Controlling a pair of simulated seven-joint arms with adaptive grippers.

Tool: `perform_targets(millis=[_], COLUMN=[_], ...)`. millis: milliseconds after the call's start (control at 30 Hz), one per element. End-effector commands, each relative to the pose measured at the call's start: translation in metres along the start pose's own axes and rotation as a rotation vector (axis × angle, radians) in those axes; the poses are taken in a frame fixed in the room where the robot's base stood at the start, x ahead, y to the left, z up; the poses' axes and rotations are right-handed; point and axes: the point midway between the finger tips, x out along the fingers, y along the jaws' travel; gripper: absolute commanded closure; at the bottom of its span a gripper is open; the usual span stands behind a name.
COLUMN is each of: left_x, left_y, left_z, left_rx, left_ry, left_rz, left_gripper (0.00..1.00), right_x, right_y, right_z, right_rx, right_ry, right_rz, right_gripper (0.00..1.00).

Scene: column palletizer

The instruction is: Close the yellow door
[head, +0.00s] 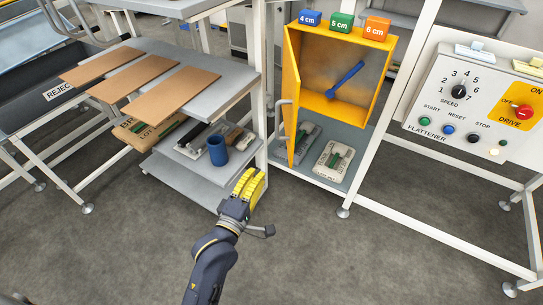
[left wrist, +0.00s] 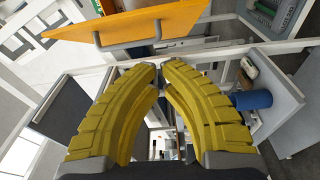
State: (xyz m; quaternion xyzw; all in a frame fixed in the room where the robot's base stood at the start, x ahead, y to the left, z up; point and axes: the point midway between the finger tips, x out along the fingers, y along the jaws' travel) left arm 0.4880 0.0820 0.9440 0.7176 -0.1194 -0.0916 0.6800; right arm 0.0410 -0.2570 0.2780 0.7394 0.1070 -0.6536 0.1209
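The yellow door (head: 291,90) stands open at the left side of the yellow cabinet (head: 375,85), swung outward and seen nearly edge-on in the head view. A pale handle (head: 283,103) is on its outer face. In the left wrist view the door (left wrist: 120,34) crosses the top as an orange panel with its grey handle (left wrist: 157,30). My left gripper (head: 252,180) is below and left of the door, apart from it. Its yellow fingers (left wrist: 160,68) meet closely at the tips with nothing visible between them. My right gripper is not in view.
Blocks marked 4 cm (head: 310,18), 5 cm (head: 342,22) and 6 cm (head: 376,29) sit on the cabinet. A blue tool is inside. A shelf with a blue cup (head: 217,151) is left of the gripper. A white frame post (head: 357,165) stands right. Floor in front is clear.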

Motion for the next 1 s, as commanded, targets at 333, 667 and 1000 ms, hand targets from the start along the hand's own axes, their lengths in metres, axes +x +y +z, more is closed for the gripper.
perform_targets(millis=[333, 667, 1000], left_x=[0.02, 0.016, 0.03], left_y=[0.039, 0.049, 0.046], left_z=[-0.043, -0.055, -0.042], left_rx=[0.14, 0.039, -0.065], left_ry=[-0.177, -0.331, -0.356], left_rz=[0.067, 0.007, -0.02], left_gripper=[1.0, 1.0, 1.0], right_x=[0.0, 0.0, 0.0], right_y=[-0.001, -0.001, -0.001], right_z=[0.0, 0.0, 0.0], right_rx=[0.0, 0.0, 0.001], right_ry=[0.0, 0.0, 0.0], right_rz=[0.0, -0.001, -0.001], right_gripper=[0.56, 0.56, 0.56])
